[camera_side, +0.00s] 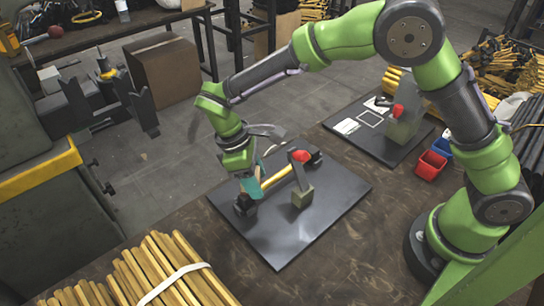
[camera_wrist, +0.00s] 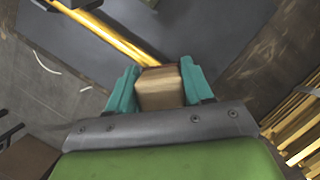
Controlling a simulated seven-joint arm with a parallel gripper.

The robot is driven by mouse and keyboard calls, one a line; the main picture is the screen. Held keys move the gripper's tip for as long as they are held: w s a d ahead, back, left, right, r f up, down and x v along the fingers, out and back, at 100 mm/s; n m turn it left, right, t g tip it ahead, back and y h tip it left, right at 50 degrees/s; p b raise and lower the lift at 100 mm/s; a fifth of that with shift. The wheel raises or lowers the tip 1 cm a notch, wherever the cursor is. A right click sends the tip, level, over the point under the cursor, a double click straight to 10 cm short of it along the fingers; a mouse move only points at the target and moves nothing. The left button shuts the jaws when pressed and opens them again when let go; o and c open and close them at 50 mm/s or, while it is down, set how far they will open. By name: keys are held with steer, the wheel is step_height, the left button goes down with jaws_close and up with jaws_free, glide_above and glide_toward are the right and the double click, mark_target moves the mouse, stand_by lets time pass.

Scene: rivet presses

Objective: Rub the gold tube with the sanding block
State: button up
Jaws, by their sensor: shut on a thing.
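The gold tube (camera_side: 277,181) lies across a fixture on a dark plate (camera_side: 277,245), with black supports at its ends. It also shows in the wrist view (camera_wrist: 118,36), running from the upper left down to the block. My gripper (camera_side: 250,187) is at the tube's lower left end. In the wrist view its teal fingers (camera_wrist: 160,88) are shut on the tan sanding block (camera_wrist: 159,88). The block sits at the near visible end of the tube; I cannot tell whether they touch. In the side view the block is mostly hidden by the fingers.
Red (camera_side: 431,166) and blue (camera_side: 443,145) bins stand at right. Bundled gold tubes (camera_side: 165,275) lie at the front left.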

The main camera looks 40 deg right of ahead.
mark_target(249, 196)
steer(key=a, duration=0.3)
steer(key=shift+a, duration=0.15)
steer(key=shift+d, duration=2.6)
steer(key=shift+d+r, duration=0.1)
steer(key=shift+d, duration=0.1)
step_height(249, 196, up, 8)
steer(key=shift+f, duration=0.2)
